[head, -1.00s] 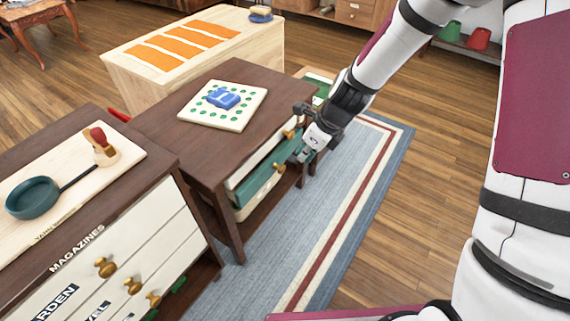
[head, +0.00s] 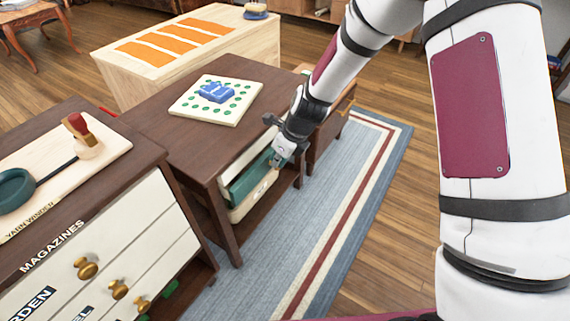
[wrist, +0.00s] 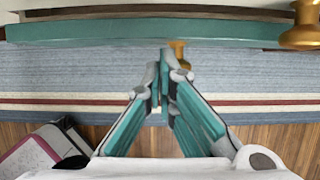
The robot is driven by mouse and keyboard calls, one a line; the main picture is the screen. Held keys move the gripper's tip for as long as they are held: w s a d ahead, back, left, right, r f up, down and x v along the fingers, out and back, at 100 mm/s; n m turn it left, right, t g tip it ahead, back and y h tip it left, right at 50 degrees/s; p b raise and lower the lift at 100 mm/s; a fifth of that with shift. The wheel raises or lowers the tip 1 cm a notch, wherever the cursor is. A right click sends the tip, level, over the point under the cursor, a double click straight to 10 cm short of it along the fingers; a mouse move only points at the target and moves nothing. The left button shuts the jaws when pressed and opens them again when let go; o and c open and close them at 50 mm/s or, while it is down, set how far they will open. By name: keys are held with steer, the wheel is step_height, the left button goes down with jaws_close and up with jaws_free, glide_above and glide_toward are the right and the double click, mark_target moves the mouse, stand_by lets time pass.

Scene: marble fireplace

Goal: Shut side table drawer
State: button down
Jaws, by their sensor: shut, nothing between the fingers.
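The dark brown side table (head: 150,120) stands in the middle of the head view, with a stack of white, green and cream fronts on its right-facing side. The green drawer front (head: 243,184) seems to stand out a little from the table; how far is hard to tell. It also shows as a teal band across the top of the wrist view (wrist: 130,31). My gripper (head: 276,161) is shut and empty, in front of the drawer's far part. In the wrist view its fingertips (wrist: 163,68) point at the teal front; contact is unclear. A brass knob (wrist: 303,28) shows at right.
A board with a blue piece (head: 216,96) lies on the table. A cabinet marked MAGAZINES (head: 130,215) stands nearer left, with brass knobs. A pale wooden chest (head: 180,65) stands behind. The striped rug (head: 320,220) in front of the drawers is clear.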

steer(key=shift+w+a, duration=0.1)
steer(key=shift+a, duration=0.05)
steer(key=shift+w+a+p, duration=0.75)
steer(key=shift+a+p, duration=0.05)
steer(key=shift+a, duration=0.25)
